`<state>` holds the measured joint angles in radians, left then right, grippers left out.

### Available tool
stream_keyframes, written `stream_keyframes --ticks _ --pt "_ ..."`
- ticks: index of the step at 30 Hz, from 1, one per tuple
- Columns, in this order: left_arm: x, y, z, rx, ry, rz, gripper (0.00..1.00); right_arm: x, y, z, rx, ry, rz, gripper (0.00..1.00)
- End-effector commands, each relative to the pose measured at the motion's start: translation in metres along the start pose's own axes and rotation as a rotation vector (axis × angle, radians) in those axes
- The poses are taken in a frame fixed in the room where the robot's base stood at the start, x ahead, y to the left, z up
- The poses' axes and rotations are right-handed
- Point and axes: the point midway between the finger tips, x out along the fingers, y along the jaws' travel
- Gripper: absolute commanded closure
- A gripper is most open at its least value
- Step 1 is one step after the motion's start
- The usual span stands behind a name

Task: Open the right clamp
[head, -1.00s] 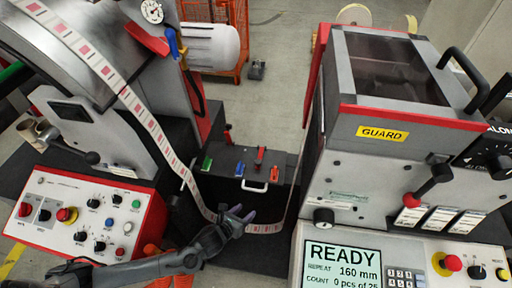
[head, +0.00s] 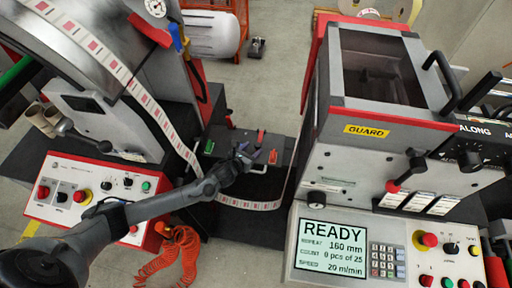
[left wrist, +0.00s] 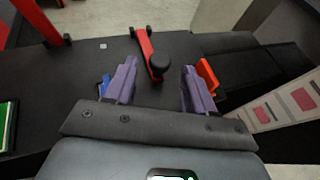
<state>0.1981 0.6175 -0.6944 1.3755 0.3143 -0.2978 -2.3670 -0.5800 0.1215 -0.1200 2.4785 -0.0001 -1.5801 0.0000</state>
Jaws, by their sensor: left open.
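The right clamp, a red lever with a black knob (left wrist: 146,47), sits on the dark plate (left wrist: 60,85) and shows between my fingers in the left wrist view. In the head view the same red lever (head: 261,137) stands just beyond my fingers. My left gripper (head: 246,153) is open and empty over the plate; its purple fingers also show in the left wrist view (left wrist: 158,85), one on each side of the lever's knob and nearer the camera. I cannot tell whether they touch it. A second red lever (head: 229,118) stands further left. My right gripper is not in view.
An orange block (left wrist: 207,75) is close behind the right finger and a blue block (left wrist: 103,85) behind the left one. A green block (head: 209,147) lies left. The label web (head: 250,204) loops in front of the plate. The guarded machine (head: 390,130) stands right.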

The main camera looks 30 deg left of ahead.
Motion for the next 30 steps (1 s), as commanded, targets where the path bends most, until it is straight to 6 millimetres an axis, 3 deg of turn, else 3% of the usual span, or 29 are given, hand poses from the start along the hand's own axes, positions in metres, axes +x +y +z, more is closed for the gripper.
stream_keyframes --ticks 7,20,30 --pt "0.029 0.000 0.000 -0.001 -0.001 0.000 0.46 0.007 -0.002 0.002 0.005 0.001 -0.004 1.00" --pt "0.036 -0.001 0.000 -0.001 0.001 -0.001 0.46 0.008 -0.002 0.002 0.005 0.002 -0.004 1.00" --pt "0.036 -0.001 0.000 -0.001 0.001 0.000 0.95 0.008 0.000 0.003 -0.003 0.001 0.002 1.00"
